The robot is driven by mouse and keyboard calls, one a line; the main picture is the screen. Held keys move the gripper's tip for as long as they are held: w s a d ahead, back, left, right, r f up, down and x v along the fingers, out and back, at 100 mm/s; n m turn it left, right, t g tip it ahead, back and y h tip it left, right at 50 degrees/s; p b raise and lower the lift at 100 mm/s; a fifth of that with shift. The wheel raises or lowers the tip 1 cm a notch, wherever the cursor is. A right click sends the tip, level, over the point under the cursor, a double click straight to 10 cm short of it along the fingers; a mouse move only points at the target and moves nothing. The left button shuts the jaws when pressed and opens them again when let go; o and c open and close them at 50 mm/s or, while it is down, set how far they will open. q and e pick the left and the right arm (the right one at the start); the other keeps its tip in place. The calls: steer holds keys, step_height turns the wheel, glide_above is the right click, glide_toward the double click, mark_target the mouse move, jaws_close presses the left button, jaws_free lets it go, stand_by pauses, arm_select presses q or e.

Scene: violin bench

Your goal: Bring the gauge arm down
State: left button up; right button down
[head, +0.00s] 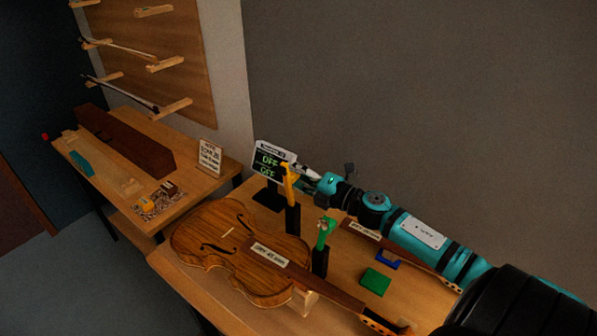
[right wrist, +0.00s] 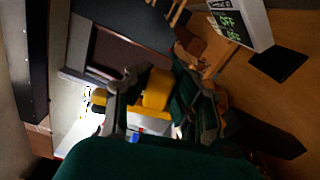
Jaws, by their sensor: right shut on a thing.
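A yellow gauge arm (head: 289,178) stands raised on a black post (head: 293,218) behind the violin. My right gripper (head: 300,171) reaches it from the right and is shut on its upper part. The right wrist view shows the yellow piece (right wrist: 157,90) between the fingers of my right gripper (right wrist: 160,100). A second arm, green (head: 325,232), stands raised on another black post (head: 320,262) nearer the front. The display (head: 272,161) behind them reads OFF on two lines. My left gripper is not in view.
A violin (head: 228,247) lies on the bench, its neck toward the front right. A green block (head: 375,281) and a blue holder (head: 386,259) sit right of the posts. A small sign (head: 209,157) and a long brown case (head: 125,141) are on the left table.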

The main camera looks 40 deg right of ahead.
steer(key=c, duration=1.1)
jaws_free()
steer(key=v, duration=1.2)
steer(key=shift+d, duration=0.1)
